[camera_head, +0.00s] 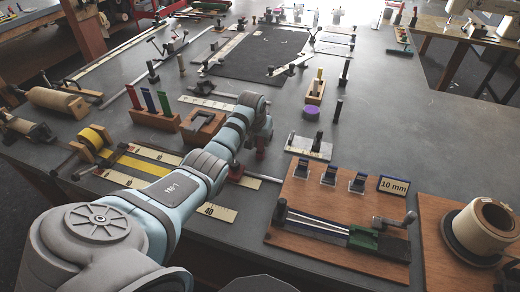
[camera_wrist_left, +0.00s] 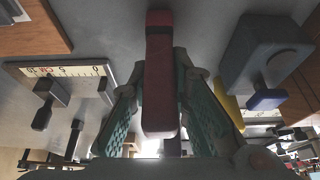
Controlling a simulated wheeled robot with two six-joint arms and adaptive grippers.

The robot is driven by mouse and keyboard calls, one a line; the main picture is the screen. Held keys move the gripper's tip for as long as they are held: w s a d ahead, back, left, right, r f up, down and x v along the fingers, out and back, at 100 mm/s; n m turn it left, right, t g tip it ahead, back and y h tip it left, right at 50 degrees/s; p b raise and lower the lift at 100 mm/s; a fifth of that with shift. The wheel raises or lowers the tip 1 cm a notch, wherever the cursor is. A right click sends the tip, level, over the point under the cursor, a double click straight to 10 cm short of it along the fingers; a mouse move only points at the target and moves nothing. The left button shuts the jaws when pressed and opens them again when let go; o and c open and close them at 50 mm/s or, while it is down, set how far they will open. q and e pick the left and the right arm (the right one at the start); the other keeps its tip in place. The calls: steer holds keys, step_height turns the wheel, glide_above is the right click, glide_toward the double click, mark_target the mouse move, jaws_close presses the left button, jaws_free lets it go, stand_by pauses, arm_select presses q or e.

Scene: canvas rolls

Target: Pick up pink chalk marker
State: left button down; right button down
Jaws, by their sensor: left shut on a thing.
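A dull pink-red marker (camera_wrist_left: 160,85) stands upright in the picture of the left wrist view, between the two teal finger pads of my left gripper (camera_wrist_left: 162,100). The gripper is shut on it. In the head view my left gripper (camera_head: 262,128) points away over the middle of the grey table, and the arm hides much of what lies below. A small red piece (camera_head: 261,154) shows just under the gripper there; I cannot tell for sure that it is the same marker. Whether the marker touches the table is not clear. My right gripper is not in view.
A wooden block with green, red and blue markers (camera_head: 155,115) stands left of the arm. A purple disc (camera_head: 311,113) and a metal plate (camera_head: 309,147) lie to the right. A wooden board with clamps (camera_head: 345,215) is nearer. The table's right part (camera_head: 400,120) is clear.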

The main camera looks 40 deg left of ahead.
arm_select(q)
step_height(320, 180, up, 20)
steer(key=p, duration=0.1)
steer(key=shift+f, duration=0.1)
stand_by(0.4)
